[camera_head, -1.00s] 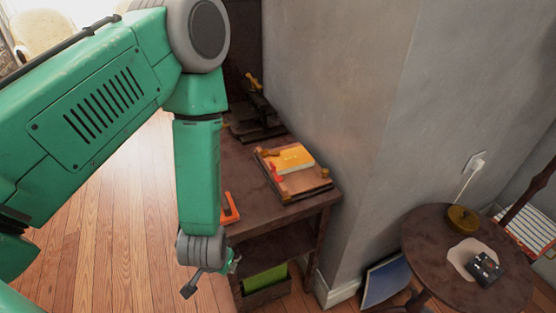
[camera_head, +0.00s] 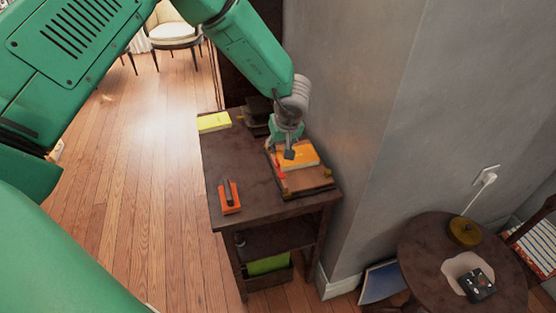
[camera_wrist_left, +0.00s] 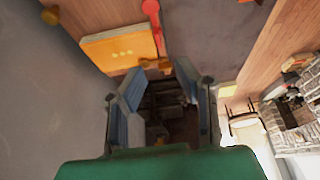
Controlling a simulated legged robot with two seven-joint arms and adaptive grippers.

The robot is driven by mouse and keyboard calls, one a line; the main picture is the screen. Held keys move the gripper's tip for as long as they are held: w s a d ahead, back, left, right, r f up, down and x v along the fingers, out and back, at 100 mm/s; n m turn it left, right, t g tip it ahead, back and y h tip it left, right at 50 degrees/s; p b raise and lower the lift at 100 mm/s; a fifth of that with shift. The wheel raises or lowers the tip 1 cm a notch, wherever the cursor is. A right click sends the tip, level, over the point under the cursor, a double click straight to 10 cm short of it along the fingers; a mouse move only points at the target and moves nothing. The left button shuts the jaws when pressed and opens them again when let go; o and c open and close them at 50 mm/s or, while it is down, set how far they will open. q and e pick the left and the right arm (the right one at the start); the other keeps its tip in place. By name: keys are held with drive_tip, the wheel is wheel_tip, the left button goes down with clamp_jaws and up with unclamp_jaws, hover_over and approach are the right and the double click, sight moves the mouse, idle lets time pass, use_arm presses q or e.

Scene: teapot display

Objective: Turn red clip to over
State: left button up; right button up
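The small red clip (camera_head: 282,176) sits at the left edge of a wooden board (camera_head: 312,183) on the dark side table (camera_head: 232,165). An orange-yellow pad (camera_head: 304,157) lies on the board beside it. In the left wrist view the red clip (camera_wrist_left: 152,7) is at the top edge, next to the orange pad (camera_wrist_left: 112,50). My left gripper (camera_head: 287,153) is over the board's back part, above or near the pad; contact cannot be told. In the wrist view its fingers (camera_wrist_left: 159,70) are spread with nothing held between them. My right gripper is not in view.
A grey wall (camera_head: 350,100) stands close at the right. A round table (camera_head: 425,245) holds a brass dish (camera_head: 464,231) and a black device (camera_head: 478,284).

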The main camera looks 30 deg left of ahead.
sight(278, 161)
use_arm(q)
drive_tip(key=x, duration=0.9)
drive_tip(key=shift+w+d, duration=0.1)
drive_tip(key=shift+d, duration=0.2)
drive_tip(key=shift+w+a+f, duration=0.1)
drive_tip(key=shift+a+f, duration=0.4)
drive_tip(key=shift+f, duration=0.05)
drive_tip(key=shift+d, duration=0.2)
drive_tip(key=shift+d+r, duration=0.1)
clamp_jaws()
drive_tip(key=shift+d, duration=0.1)
